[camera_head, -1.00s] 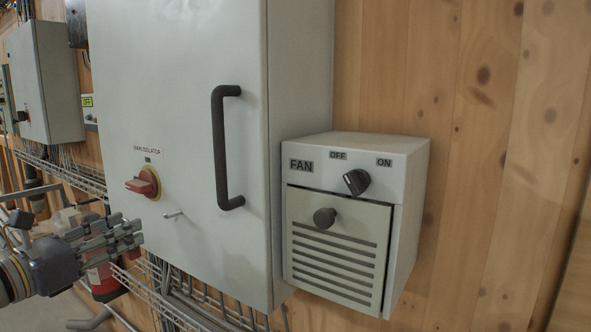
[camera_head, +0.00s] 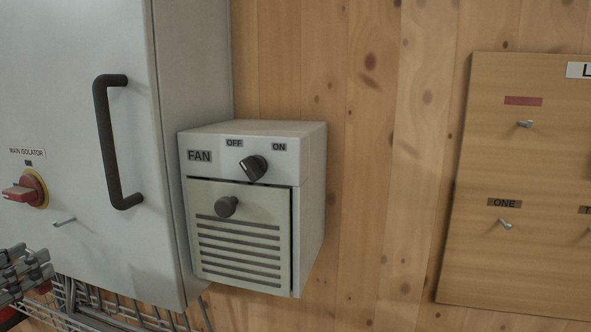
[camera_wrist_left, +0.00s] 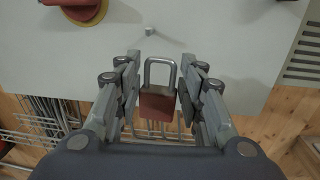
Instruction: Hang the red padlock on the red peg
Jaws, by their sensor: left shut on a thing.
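The red padlock (camera_wrist_left: 157,100) is in the left wrist view, upright with its grey shackle on top, between the fingers of my left gripper (camera_wrist_left: 158,98). The gripper is shut on it. In the head view my left gripper (camera_head: 22,272) is at the lower left edge, below the isolator, and the padlock cannot be made out there. The peg under a red label (camera_head: 525,124) sticks out of a wooden board (camera_head: 465,270) at the right, far from the gripper. My right gripper is not in view.
A grey cabinet (camera_head: 60,100) with a black handle (camera_head: 106,145), a red isolator switch (camera_head: 27,190) and a small pin (camera_head: 65,222) is at left. A fan box (camera_head: 310,180) juts out in the middle. Another peg (camera_head: 505,224) sits below, labelled ONE. Bare wooden wall lies between.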

